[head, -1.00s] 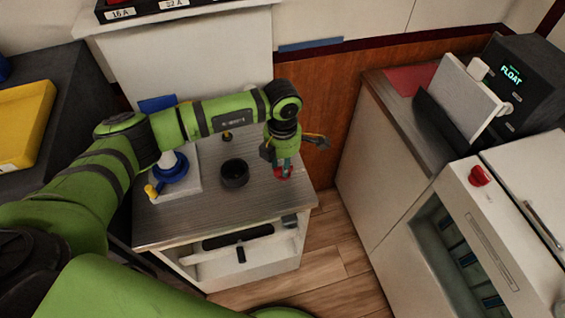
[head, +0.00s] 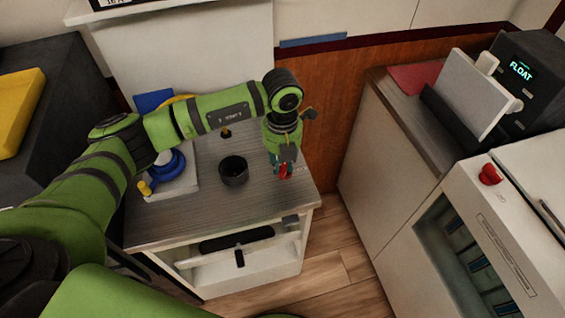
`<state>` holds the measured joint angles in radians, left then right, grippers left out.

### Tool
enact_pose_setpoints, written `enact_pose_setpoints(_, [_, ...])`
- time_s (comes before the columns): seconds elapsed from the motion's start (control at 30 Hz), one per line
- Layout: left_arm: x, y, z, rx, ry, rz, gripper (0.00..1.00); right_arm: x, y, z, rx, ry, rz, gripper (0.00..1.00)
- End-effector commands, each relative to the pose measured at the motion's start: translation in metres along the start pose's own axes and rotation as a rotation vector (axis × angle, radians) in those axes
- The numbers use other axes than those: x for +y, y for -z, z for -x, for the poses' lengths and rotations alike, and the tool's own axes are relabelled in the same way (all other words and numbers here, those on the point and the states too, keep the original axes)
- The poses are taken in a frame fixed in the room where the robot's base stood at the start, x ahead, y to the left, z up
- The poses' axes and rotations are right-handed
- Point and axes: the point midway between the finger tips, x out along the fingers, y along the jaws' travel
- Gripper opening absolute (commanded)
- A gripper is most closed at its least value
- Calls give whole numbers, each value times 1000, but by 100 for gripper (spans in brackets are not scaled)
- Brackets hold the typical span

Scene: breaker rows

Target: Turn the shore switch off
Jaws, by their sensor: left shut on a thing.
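My left gripper (head: 284,168) points down at the right end of the metal-topped cabinet (head: 215,215). It is shut on a small red handle (head: 285,172) close to that top. The fingers hide part of the handle, and no label on it can be read, so I cannot tell whether it is the shore switch. Another red knob (head: 490,174) sits on the white unit at the right, away from the gripper. My right gripper is not in view.
A black round cup-like part (head: 233,171) stands left of the gripper on the same top. A blue ringed part (head: 166,166) with a yellow handle (head: 144,188) is further left. Wood floor lies between the cabinets.

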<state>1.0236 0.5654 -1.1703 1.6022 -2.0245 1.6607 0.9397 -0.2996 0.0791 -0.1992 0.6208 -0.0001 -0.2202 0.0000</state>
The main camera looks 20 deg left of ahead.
Motion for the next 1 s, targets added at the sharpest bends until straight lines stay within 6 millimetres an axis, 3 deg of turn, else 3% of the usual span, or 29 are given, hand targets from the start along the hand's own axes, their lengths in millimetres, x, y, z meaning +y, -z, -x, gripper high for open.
enact_pose_setpoints(0.5, [0, 2, 0, -1, 0, 432, 0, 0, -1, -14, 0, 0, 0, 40])
enact_pose_setpoints(1.0, [-1, 2, 0, -2, 1, 590, 0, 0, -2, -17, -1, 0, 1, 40])
